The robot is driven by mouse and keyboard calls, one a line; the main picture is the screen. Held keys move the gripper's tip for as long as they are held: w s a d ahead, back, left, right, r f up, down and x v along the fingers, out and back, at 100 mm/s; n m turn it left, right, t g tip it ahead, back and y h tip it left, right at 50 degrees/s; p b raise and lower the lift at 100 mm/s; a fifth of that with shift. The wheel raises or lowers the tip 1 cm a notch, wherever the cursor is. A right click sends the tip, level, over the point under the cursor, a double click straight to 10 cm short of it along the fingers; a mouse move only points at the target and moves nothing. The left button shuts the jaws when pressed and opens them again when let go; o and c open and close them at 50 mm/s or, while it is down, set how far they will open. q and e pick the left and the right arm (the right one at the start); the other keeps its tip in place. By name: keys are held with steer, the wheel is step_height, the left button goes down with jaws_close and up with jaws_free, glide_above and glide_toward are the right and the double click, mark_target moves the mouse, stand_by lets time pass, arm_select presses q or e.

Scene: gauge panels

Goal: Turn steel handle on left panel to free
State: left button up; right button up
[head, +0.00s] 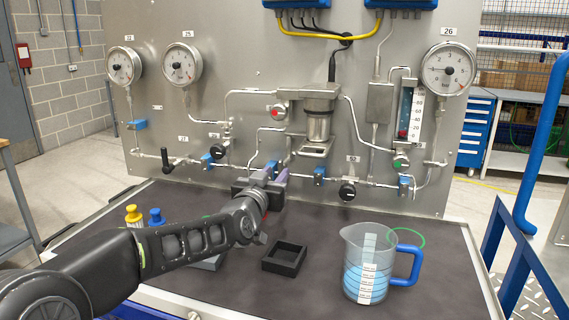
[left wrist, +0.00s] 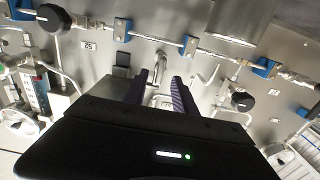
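The grey gauge panel (head: 240,100) stands upright at the back of the bench. My left gripper (head: 274,175) is in front of its lower middle, fingers pointing at the panel. In the left wrist view, my left gripper's two fingers (left wrist: 160,80) are apart. A thin bright steel piece (left wrist: 157,76), which looks like a handle, shows between or just beyond them; I cannot tell whether they touch it. In the head view, the gripper hides this spot. A black lever (head: 170,160) and a black knob (head: 217,151) are to the left. My right gripper is not in view.
A black knob (head: 347,191) and blue valve blocks (head: 319,175) sit along the lower pipe. On the bench are an open black box (head: 285,257), a jug (head: 366,263) with blue liquid, and yellow-topped (head: 132,214) and blue-topped (head: 156,217) items.

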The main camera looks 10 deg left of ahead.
mark_target(284, 163)
arm_select(q)
steer(key=w, duration=0.2)
steer(key=w+p, duration=0.1)
steer(key=w, duration=0.4)
steer(key=shift+w+d, duration=0.25)
steer(key=shift+w, duration=0.05)
jaws_close()
